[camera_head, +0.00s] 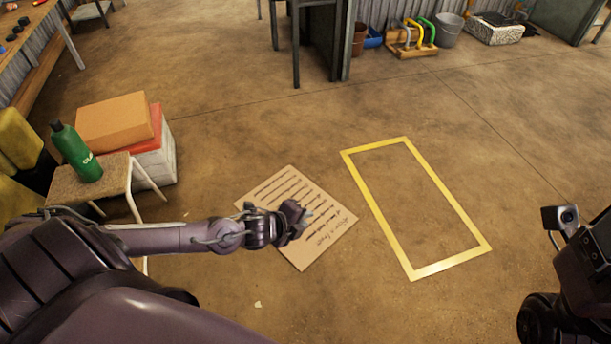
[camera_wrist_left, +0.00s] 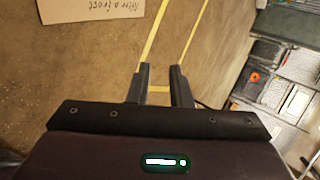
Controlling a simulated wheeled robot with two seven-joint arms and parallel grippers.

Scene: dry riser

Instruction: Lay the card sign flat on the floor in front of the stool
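The card sign (camera_head: 325,220), tan with dark handwritten lines, appears to lie flat on the floor, right of the stool (camera_head: 95,183). The stool has a brown seat and pale legs, and a green bottle (camera_head: 76,153) stands on it. My left gripper (camera_head: 300,218) is over the card in the head view and covers part of it. In the left wrist view its fingers (camera_wrist_left: 161,84) are apart with bare floor between them, and a corner of the card (camera_wrist_left: 90,10) shows beyond, clear of the fingers. My right arm shows at the right edge; its fingertips are not visible.
A yellow taped rectangle (camera_head: 412,268) marks the floor right of the card. Cardboard and red-white boxes (camera_head: 155,165) stand behind the stool. A grey bucket (camera_head: 447,30) and a wooden rack (camera_head: 412,48) stand at the back.

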